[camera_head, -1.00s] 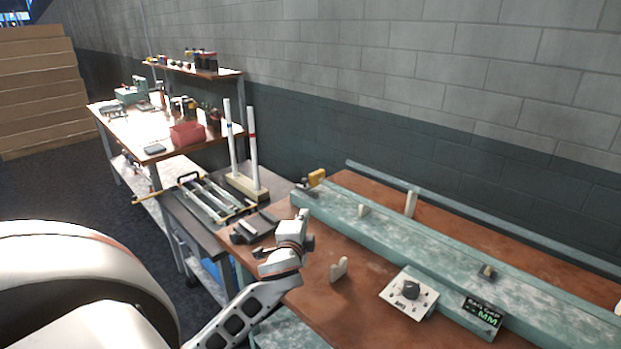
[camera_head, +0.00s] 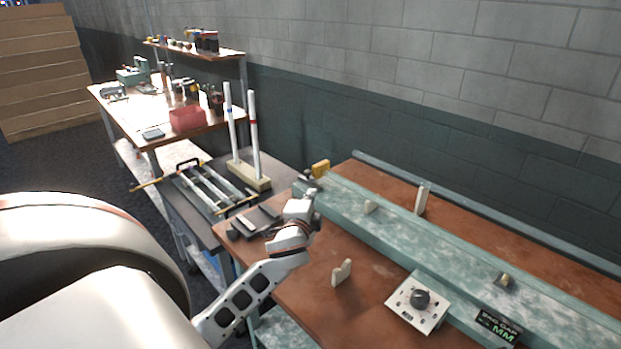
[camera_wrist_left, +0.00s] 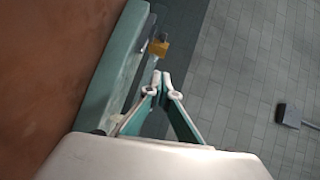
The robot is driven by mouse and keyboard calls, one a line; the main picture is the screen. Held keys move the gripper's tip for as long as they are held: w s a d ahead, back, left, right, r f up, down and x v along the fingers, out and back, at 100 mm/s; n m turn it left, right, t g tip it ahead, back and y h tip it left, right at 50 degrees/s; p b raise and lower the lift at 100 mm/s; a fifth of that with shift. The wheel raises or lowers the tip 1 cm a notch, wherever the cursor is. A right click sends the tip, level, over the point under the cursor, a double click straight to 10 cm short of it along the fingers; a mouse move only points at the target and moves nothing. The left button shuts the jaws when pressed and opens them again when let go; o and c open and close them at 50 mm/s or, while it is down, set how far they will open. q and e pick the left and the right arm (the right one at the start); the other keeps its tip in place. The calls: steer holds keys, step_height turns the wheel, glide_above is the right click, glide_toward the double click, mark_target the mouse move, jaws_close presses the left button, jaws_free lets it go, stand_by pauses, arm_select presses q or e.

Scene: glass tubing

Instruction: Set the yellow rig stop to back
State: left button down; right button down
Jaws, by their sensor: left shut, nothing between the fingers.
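The yellow rig stop (camera_head: 320,168) sits at the far left end of the long green rail (camera_head: 400,232). In the left wrist view the yellow stop (camera_wrist_left: 159,47) shows just beyond my fingertips, at the end of the rail (camera_wrist_left: 110,75). My left gripper (camera_head: 310,192) is on the near side of the stop in the head view. In the left wrist view the tips of my left gripper (camera_wrist_left: 161,76) are together and empty, with a small visible gap to the stop. My right gripper is not in view.
A control box with a black knob (camera_head: 417,303) and a display (camera_head: 497,327) stand by the rail. A wooden block with two upright tubes (camera_head: 250,178) and a tray of rods (camera_head: 205,195) are left of my gripper. A pale upright piece (camera_head: 341,272) stands on the brown bench top.

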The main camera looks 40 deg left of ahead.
arm_select(q)
glide_toward(313, 171)
steer(key=w+d, duration=0.2)
steer(key=a, duration=0.1)
steer(key=w+a, duration=0.1)
steer(key=a, duration=0.1)
steer(key=shift+w+p, duration=0.3)
steer(key=shift+w, duration=0.05)
steer(key=shift+w+a+f, duration=0.15)
steer(key=shift+a+f, duration=0.05)
steer(key=shift+a, duration=0.35)
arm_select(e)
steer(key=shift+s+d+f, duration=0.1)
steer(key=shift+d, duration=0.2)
